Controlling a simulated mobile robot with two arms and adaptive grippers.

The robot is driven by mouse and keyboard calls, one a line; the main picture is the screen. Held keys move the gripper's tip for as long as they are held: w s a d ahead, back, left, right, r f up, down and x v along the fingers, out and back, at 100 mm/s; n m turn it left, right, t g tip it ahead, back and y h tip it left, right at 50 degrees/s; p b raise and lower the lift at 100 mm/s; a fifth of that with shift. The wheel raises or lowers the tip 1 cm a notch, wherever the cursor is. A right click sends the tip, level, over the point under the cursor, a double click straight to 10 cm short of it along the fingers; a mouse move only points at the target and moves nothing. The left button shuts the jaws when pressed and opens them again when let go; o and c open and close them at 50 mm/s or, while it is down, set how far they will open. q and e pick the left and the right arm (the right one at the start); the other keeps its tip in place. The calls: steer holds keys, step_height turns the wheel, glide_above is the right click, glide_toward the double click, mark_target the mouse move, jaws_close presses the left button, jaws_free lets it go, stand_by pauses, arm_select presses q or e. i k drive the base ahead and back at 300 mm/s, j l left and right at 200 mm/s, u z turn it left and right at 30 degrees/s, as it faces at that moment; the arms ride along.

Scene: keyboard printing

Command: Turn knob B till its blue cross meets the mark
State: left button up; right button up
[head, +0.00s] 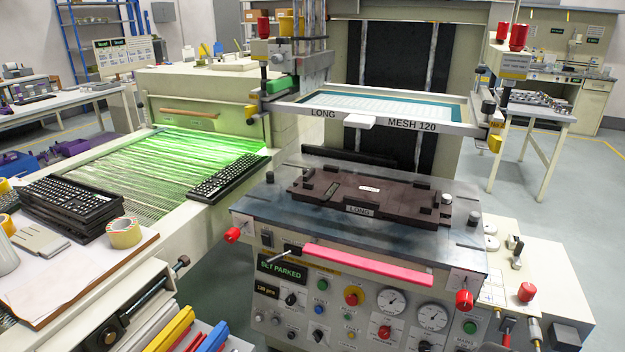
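The screen printing machine stands in the centre, with a white screen frame (450,127) above a dark fixture (330,201) on its steel bed. Several red knobs show: one at the upper left (263,27), two at the upper right (518,37), one at the bed's left corner (233,235), one at its front right (465,300) and one on the right side table (527,292). I cannot tell which is knob B. Its blue cross and the mark are too small to make out or are hidden. Neither gripper is in view.
A pink squeegee bar (368,264) lies across the machine's front, above a panel with gauges (391,302) and buttons. At left, a green-lit conveyor (150,165) carries a keyboard (228,178). More keyboards (70,205) and a tape roll (124,232) lie on the near-left bench.

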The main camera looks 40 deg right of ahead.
mark_target(464, 298)
steer(key=z, duration=1.65)
